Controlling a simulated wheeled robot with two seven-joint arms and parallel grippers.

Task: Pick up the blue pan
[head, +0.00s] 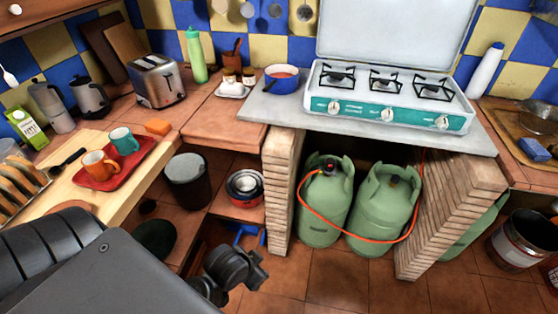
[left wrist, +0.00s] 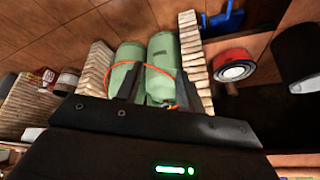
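The blue pan (head: 283,85) stands upright on the grey slab beside the left end of the stove, with a reddish inside. My left gripper (head: 240,268) is low in front of the counters, well below the pan and apart from it. In the left wrist view the two dark fingers of my left gripper (left wrist: 157,92) stand apart with nothing held between them. The pan cannot be made out in the left wrist view. My right gripper is in neither view.
A white and teal stove (head: 388,110) stands right of the pan. White-trayed small cups (head: 233,89) and a brown utensil pot (head: 232,60) are left of it. Green gas cylinders (head: 325,205) stand below. The slab's front strip is clear.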

